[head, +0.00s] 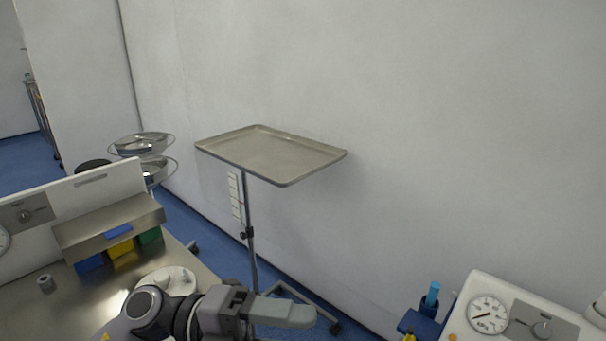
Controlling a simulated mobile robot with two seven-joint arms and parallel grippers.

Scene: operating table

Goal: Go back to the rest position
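My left gripper (298,316) reaches in from the bottom left and points right, low in the head view. It is seen from the side, and its two fingers cannot be told apart, so I cannot tell whether it is open or shut. No object shows at its tip. It is in front of the lower part of the tray stand in the picture, below the empty metal tray (270,154). My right gripper is not in view.
A steel table (70,310) at left holds blue, yellow and green bins (121,246) under a shelf and a small metal cylinder (45,283). A gauge unit (520,318) and a blue holder (420,322) stand at lower right. A wall lies behind the tray.

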